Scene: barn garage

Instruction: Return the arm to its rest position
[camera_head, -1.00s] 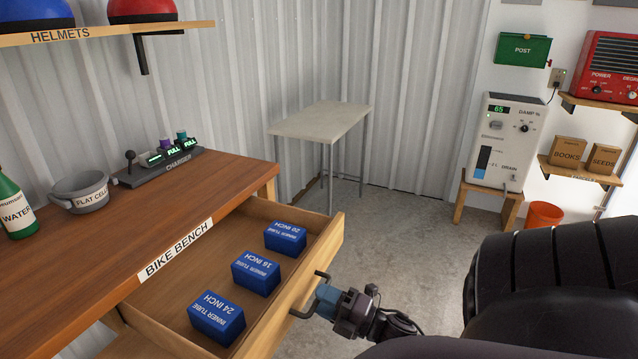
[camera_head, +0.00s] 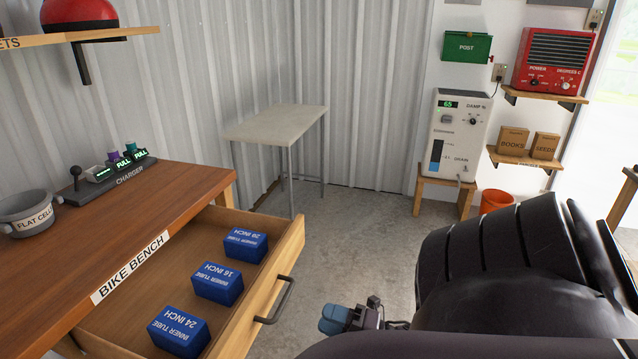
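My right arm (camera_head: 505,265) fills the lower right of the head view, dark and close to the camera. My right gripper (camera_head: 335,318) shows at the bottom, apart from the drawer handle (camera_head: 277,300) and to its right. Its blue-grey fingers look close together, but I cannot tell whether they are open or shut. The wooden drawer (camera_head: 296,239) of the bike bench (camera_head: 150,205) stands open. My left gripper is not in view.
Three blue inner tube boxes (camera_head: 190,328) lie in the drawer. A charger (camera_head: 112,180) and a grey bowl (camera_head: 28,216) stand on the bench. A small table (camera_head: 280,124), a dehumidifier (camera_head: 456,140) and an orange bucket (camera_head: 496,201) stand beyond. The concrete floor between is clear.

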